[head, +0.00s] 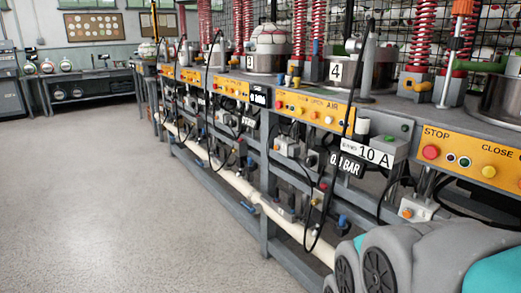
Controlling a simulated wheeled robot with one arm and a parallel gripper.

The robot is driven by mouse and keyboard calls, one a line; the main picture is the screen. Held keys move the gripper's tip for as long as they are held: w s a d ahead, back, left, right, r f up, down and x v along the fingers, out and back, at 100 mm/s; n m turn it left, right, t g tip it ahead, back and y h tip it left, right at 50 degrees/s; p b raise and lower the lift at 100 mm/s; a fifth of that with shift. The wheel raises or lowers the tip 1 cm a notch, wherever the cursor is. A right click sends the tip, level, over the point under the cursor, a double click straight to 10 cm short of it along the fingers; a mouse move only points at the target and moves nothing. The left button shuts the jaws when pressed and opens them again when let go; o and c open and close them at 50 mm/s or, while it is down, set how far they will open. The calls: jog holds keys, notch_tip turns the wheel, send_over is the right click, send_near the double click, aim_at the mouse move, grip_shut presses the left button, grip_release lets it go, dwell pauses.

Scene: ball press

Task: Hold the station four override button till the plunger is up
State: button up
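The number 4 sign (336,71) stands on the bench in front of a round metal press pot (377,74). Below it is a yellow control panel (311,108) with STOP, OPEN and AIR lettering and several small coloured buttons. I cannot tell which button is the override. The plunger's position cannot be made out clearly. My gripper is not in view; only grey and teal parts of my arm show at the lower right.
Another yellow panel (478,158) with STOP and CLOSE is at the right. A grey box (375,149) marked 10 A sticks out below the station four panel, with black cables hanging by it. A cream pipe (236,184) runs low along the frame. The floor (110,210) at left is clear.

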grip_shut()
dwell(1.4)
